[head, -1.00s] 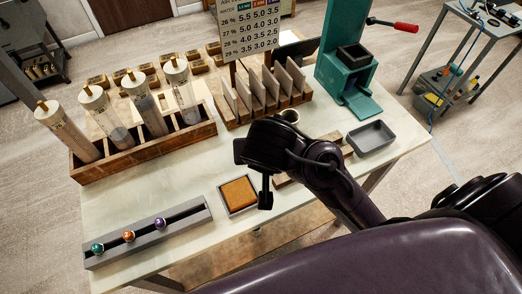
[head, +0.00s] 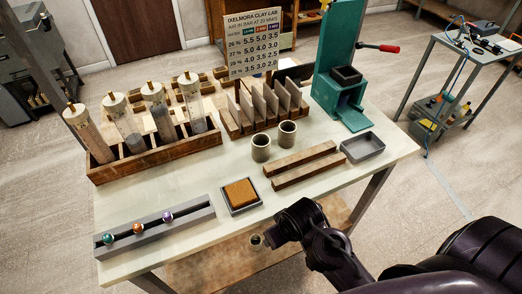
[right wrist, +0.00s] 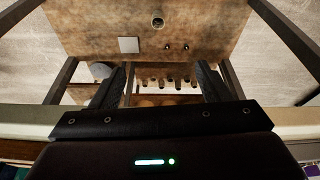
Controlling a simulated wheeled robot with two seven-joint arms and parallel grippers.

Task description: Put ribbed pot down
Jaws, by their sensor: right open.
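Two small grey-beige pots, one nearer (head: 261,148) and one farther (head: 286,133), stand upright on the pale table (head: 300,205), apart from each other. I cannot make out ribs on either, so I cannot tell which is the ribbed pot. My right gripper (right wrist: 160,82) is open, with nothing between its fingers in the right wrist view. In the head view my right arm is at the table's front edge, well short of both pots; its fingertips are hard to make out there. My left gripper is not in view.
A brown pad in a tray (head: 240,196) and a grey rail (head: 155,228) are in front. A small round item (right wrist: 157,22) sits on a brown board.

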